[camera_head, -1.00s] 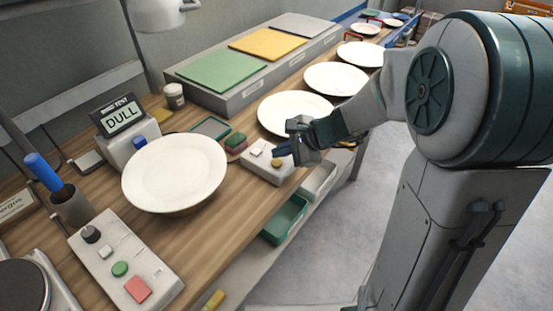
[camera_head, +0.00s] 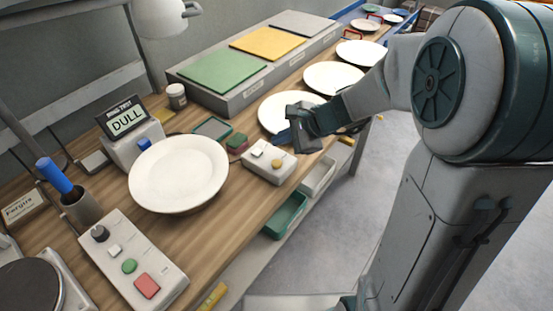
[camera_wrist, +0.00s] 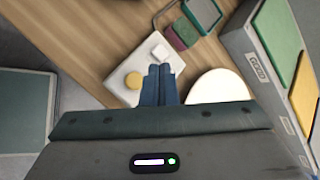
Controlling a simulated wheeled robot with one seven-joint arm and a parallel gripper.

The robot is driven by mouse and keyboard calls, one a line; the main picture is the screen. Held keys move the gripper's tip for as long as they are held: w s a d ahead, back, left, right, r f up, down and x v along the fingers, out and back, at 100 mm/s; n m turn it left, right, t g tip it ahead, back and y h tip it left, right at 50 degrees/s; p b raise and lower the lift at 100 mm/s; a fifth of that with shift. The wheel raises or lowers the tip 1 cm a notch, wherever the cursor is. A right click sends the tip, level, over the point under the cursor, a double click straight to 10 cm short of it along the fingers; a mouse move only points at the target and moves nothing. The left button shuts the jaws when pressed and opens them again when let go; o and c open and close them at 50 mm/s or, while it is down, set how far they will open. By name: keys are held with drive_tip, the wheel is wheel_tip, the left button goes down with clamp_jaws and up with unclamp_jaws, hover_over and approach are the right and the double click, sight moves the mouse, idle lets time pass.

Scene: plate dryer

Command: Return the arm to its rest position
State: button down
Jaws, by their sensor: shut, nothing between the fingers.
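My gripper (camera_head: 285,136) is at the end of my arm, over the right edge of the wooden bench (camera_head: 225,235). It is just right of a small grey control box (camera_head: 268,172) with a white and a yellow button. In the wrist view the blue fingers of my gripper (camera_wrist: 161,72) are together and empty. The box (camera_wrist: 135,62) shows there beyond the fingertips; I cannot tell the exact gap. My gripper partly hides a white plate (camera_head: 280,108) in the head view.
A white plate (camera_head: 178,172) sits by a tester reading "DULL" (camera_head: 126,120). A button panel (camera_head: 130,262) stands at the front. More plates (camera_head: 333,77) line the right edge. The floor (camera_head: 400,150) is clear to the right.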

idle(0.7)
drive_tip(key=s+d+r+n+h, duration=0.1)
drive_tip(key=s+d+n+h, duration=0.3)
drive_tip(key=s, duration=0.5)
drive_tip(key=s+d+r+n+g+h, duration=0.1)
drive_tip(key=s+d+n+h, duration=0.3)
drive_tip(key=s+d+n, duration=0.4)
drive_tip(key=shift+s+d+r+n, duration=0.35)
drive_tip(key=shift+s+r+n, duration=0.4)
drive_tip(key=shift+n, duration=0.35)
drive_tip(key=shift+a, duration=0.15)
